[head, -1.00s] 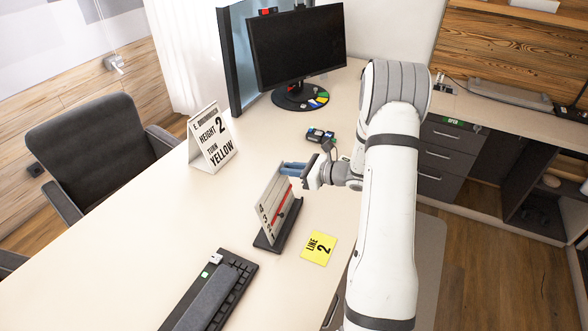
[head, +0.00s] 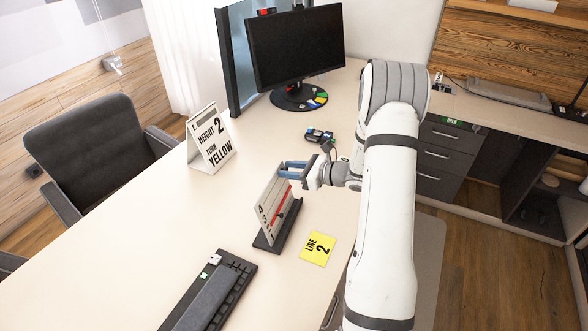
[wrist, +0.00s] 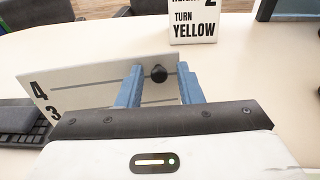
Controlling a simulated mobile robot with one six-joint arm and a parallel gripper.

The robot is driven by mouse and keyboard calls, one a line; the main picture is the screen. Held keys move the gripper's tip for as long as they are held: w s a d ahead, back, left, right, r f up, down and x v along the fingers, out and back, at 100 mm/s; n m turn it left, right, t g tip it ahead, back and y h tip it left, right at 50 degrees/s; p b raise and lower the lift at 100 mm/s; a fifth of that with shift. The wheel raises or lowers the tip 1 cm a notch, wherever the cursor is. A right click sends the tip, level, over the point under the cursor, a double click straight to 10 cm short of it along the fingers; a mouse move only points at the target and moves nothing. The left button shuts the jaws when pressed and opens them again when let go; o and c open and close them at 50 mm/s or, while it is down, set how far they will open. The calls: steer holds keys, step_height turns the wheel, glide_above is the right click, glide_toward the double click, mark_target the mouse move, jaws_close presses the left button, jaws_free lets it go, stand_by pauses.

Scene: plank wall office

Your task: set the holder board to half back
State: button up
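The holder board (head: 272,207) is a pale panel with printed numbers, dark lines and a red line. It leans back from upright on a dark base (head: 284,226) on the desk. In the wrist view, the board (wrist: 90,82) shows its numbers 4 and 3 at left, and a black knob (wrist: 158,73) near its upper right edge. My gripper (head: 291,169) is at the far upper end of the board. Its two blue fingers (wrist: 160,86) are apart, one on each side of the knob, with gaps visible. Whether a fingertip touches the board is unclear.
A yellow card (head: 318,249) reading LINE 2 lies beside the base. A white tent sign (head: 211,139) reads HEIGHT 2, TURN YELLOW. A keyboard (head: 212,290) lies in front, a small dark device (head: 320,135) and a monitor (head: 297,45) behind. The desk's left side is clear.

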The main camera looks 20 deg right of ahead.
steer(key=shift+o, duration=0.3)
steer(key=b+v, duration=0.1)
steer(key=v, duration=0.6)
steer(key=shift+s+d, duration=0.25)
steer(key=shift+d, duration=0.05)
steer(key=shift+r, duration=0.15)
